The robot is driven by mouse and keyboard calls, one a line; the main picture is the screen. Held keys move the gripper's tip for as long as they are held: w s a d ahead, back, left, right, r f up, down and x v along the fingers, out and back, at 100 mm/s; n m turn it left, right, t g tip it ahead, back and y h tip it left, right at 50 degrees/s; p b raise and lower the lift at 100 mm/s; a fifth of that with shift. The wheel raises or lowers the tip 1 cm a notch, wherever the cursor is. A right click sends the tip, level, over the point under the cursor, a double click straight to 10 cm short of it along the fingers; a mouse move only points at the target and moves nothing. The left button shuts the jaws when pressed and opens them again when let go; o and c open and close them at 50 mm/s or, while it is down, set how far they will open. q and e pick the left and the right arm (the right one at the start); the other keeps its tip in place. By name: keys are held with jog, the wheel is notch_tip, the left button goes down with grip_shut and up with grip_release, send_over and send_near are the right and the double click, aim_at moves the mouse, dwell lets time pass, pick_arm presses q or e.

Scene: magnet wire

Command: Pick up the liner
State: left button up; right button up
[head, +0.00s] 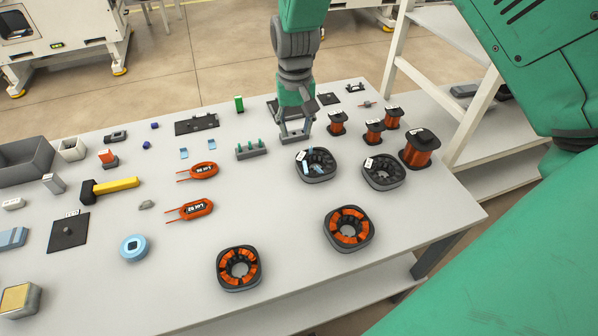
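Two small light-blue pieces that look like liners lie on the table, one on the left (184,153) and one on the right (198,149). More light-blue pieces (318,168) sit in the dark ring-shaped core (315,178) at the centre. My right gripper (295,138) points down just behind that core, to the right of the small green-pegged block (251,150). Its fingers look spread apart, with no liner visible between them. The tips are small, so contact with the table is hard to judge. My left gripper is not in view.
Copper wire spools (417,150) stand to the right of the gripper. Another dark core (383,173) and two copper-wound cores (348,229) (239,268) lie nearer. The front middle table (290,220) is clear.

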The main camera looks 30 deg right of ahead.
notch_tip(320, 180, down, 4)
send_over(303, 171)
jog(key=d, duration=0.2)
jog(key=f, duration=0.4)
jog(key=shift+w+a, duration=0.15)
jog(key=shift+w, duration=0.25)
jog(key=shift+f, duration=0.3)
jog(key=shift+s+f, duration=0.1)
jog(key=shift+f, duration=0.15)
jog(key=a+f, duration=0.2)
jog(key=f, duration=0.1)
jog(key=shift+s, duration=0.3)
jog(key=shift+a+f, duration=0.15)
jog(key=shift+f, duration=0.15)
jog(key=shift+w+d+f, duration=0.1)
jog(key=shift+d+f, duration=0.25)
jog(key=shift+d, duration=0.9)
jog(key=c, duration=0.3)
jog(key=shift+a, duration=0.65)
jog(key=c, duration=0.4)
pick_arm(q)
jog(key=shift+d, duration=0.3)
pick_arm(e)
jog(key=shift+a, duration=0.2)
jog(key=shift+c, duration=0.2)
